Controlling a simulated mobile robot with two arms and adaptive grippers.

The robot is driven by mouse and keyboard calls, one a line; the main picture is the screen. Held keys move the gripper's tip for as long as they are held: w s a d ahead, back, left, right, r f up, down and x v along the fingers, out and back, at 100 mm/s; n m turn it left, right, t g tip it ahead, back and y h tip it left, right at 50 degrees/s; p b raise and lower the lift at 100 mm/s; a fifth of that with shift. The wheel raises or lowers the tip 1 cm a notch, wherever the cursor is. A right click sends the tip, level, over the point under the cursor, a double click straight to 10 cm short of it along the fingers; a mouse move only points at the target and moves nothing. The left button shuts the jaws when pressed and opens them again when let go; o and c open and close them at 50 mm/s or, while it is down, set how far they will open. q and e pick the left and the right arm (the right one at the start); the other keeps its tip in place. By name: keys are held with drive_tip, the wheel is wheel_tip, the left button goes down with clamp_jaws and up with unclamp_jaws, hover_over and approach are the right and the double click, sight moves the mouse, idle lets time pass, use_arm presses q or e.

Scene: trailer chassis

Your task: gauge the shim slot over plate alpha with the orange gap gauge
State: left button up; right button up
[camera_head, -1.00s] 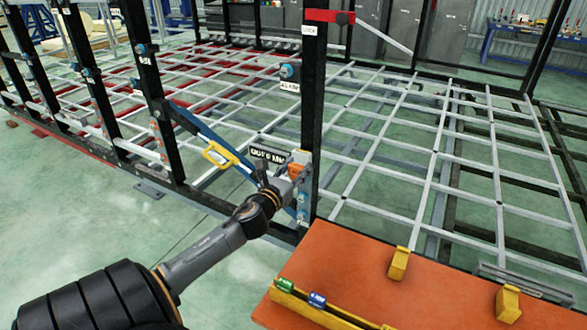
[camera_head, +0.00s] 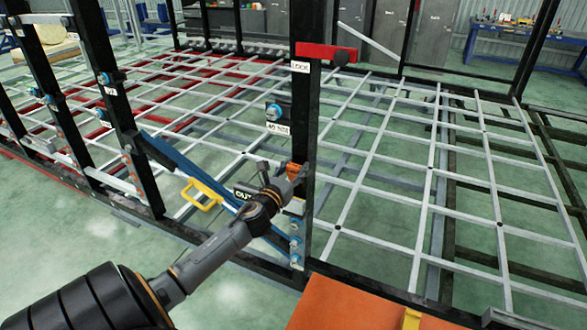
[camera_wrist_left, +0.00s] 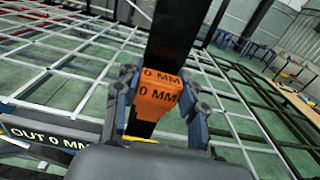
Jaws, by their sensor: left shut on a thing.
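The orange gap gauge (camera_head: 293,169) is held at the near black post (camera_head: 312,120). In the left wrist view the gauge (camera_wrist_left: 157,98) shows "0 MM" on two faces, in front of the post. My left gripper (camera_head: 287,180) is shut on the gauge, with one finger on each side of it. I cannot tell whether the gauge touches the post. Blue bolt heads (camera_head: 295,240) sit on the post below the gripper. No plate marked alpha can be read, and the shim slot cannot be made out. My right gripper is not in view.
A dark "OUT 0 MM" sign (camera_wrist_left: 45,136) is left of the gripper. A yellow handle (camera_head: 203,194) and a blue bar (camera_head: 185,165) are close to my left arm. A red bar (camera_head: 325,52) juts from the post. An orange tabletop (camera_head: 345,308) lies at bottom right.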

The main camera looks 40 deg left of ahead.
use_arm(q)
drive_tip(key=shift+s+d+r, duration=0.15)
drive_tip(key=shift+r, duration=0.05)
drive_tip(key=shift+f, duration=0.1)
wheel_tip(320, 180, down, 6)
drive_tip(key=b, duration=0.4)
drive_tip(key=shift+r+b, duration=0.2)
drive_tip(key=shift+b, duration=0.2)
idle(1.1)
drive_tip(key=shift+f+b, duration=1.1)
drive_tip(key=shift+f, duration=0.4)
idle(0.4)
idle(0.9)
